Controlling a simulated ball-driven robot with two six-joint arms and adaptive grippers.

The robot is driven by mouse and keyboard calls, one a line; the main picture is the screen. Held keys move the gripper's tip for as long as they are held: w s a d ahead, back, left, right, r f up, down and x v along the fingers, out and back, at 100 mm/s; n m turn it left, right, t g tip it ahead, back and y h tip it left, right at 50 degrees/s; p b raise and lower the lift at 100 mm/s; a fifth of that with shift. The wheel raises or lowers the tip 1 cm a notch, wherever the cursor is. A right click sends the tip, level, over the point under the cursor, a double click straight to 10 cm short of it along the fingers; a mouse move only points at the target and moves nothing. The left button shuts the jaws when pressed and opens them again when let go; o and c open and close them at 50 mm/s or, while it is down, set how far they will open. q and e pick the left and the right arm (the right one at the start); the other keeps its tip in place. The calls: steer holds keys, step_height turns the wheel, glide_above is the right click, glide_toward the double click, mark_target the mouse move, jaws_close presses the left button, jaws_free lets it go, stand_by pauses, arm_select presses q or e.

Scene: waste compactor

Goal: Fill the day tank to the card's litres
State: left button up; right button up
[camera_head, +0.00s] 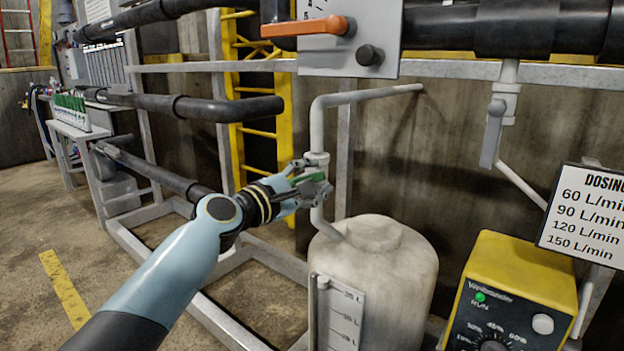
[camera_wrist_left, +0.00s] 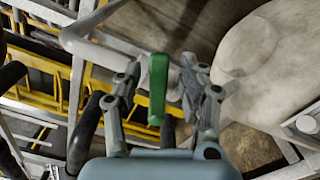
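The day tank (camera_head: 385,262) is a white rounded tank right of my left gripper, with a litre gauge (camera_head: 341,312) on its front. The gauge level cannot be read. A grey pipe (camera_head: 317,125) comes down into the tank top and carries a valve with a green lever (camera_head: 309,177). My left gripper (camera_head: 314,179) is at this lever. In the left wrist view the green lever (camera_wrist_left: 158,90) stands between the two spread fingers, with gaps on both sides. My right gripper is not in view.
A yellow dosing box (camera_head: 515,270) with a green RUN light stands at the right. Above it hangs a dosing sign (camera_head: 585,218) listing L/min rates. An orange lever (camera_head: 308,27) is on a panel above, and a grey lever valve (camera_head: 493,130) hangs at the right.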

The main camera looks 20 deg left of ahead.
arm_select(q)
steer(key=v, duration=1.2)
steer(key=shift+r, duration=0.1)
